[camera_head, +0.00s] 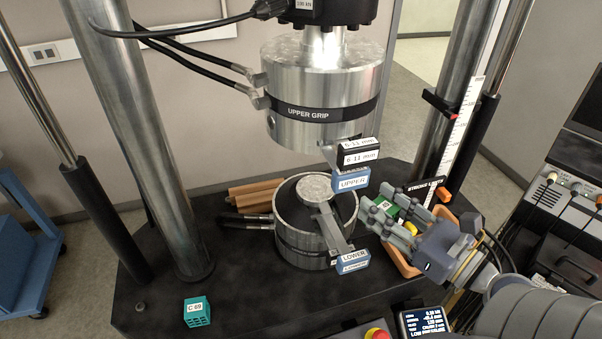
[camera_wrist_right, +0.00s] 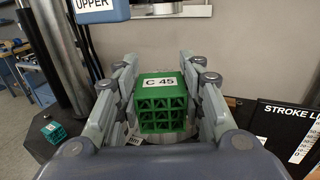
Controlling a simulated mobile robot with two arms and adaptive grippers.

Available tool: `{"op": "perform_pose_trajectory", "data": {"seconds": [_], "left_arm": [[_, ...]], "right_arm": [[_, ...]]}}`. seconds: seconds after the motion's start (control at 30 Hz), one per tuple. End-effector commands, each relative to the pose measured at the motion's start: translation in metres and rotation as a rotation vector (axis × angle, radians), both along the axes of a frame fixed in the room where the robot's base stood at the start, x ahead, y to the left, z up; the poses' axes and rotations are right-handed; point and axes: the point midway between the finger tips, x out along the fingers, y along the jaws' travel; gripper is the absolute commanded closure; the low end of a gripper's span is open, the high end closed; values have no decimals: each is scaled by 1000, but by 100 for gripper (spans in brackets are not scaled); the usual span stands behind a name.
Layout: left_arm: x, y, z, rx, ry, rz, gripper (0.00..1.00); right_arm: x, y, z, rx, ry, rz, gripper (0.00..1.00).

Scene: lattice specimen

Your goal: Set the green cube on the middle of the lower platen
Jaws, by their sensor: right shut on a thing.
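The green lattice cube (camera_head: 388,208), labelled C 45, is between the fingers of my right gripper (camera_head: 378,212). In the right wrist view the cube (camera_wrist_right: 160,105) shows its label and open lattice face, with the fingers shut on both sides. The lower platen (camera_head: 316,186) is a pale round disc on top of the lower grip, bare on its visible top. My right gripper is to the right of the platen, apart from it in the head view. My left gripper is not in view.
The upper grip (camera_head: 290,85) hangs above the platen. Blue-handled UPPER (camera_head: 350,181) and LOWER (camera_head: 355,256) levers jut toward the right gripper. A teal cube (camera_head: 197,313), labelled C 69, stands front left on the black base. An orange tray (camera_head: 402,262) lies under my right gripper.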

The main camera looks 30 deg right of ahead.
Motion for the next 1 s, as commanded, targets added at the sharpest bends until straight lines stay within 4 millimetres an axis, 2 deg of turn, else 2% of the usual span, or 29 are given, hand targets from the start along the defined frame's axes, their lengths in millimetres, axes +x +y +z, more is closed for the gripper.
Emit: {"op": "perform_pose_trajectory", "data": {"seconds": [0.17, 0.4, 0.53, 0.67, 0.8, 0.9, 1.0], "left_arm": [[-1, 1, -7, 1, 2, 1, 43], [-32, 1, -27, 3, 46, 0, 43], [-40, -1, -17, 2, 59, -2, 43], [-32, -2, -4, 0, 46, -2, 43], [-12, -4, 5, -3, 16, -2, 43], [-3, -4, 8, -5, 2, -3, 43], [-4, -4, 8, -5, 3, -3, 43]], "right_arm": [[19, 4, -1, -1, -5, 4, 84], [59, 10, -2, -4, -10, 2, 84], [88, 14, 4, 2, -7, 2, 84], [122, 19, 6, 4, -4, 2, 84], [151, 23, 4, 1, -3, 1, 84], [163, 25, 1, 1, -2, 0, 84], [169, 25, 0, 0, -2, -1, 84]]}}
